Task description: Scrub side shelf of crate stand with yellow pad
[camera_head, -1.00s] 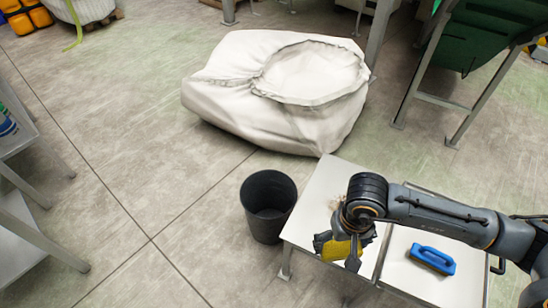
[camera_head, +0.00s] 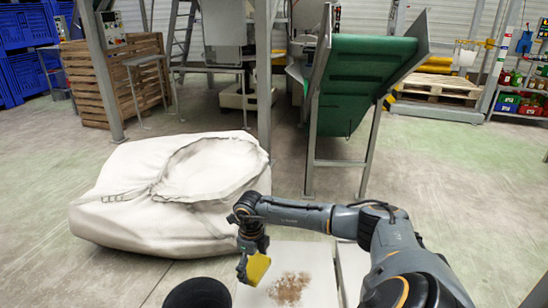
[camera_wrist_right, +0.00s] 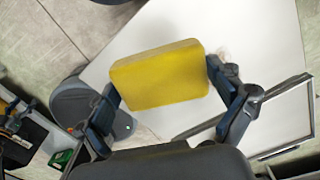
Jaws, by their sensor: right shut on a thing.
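The yellow pad (camera_head: 258,267) is held in my right gripper (camera_head: 246,268), just above the white side shelf (camera_head: 318,258). In the right wrist view the pad (camera_wrist_right: 160,75) sits between the two fingers of the gripper (camera_wrist_right: 163,82), which is shut on its sides. A brown patch of dirt (camera_head: 289,288) lies on the shelf, to the right of the pad in the head view. I cannot tell whether the pad touches the shelf. My left gripper is in neither view.
A black bin (camera_head: 198,294) stands left of the shelf. A large white sack (camera_head: 135,205) lies on the floor behind it. A green conveyor (camera_head: 362,75) stands further back. A wooden crate (camera_head: 88,85) is at the back left. Open floor lies to the right.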

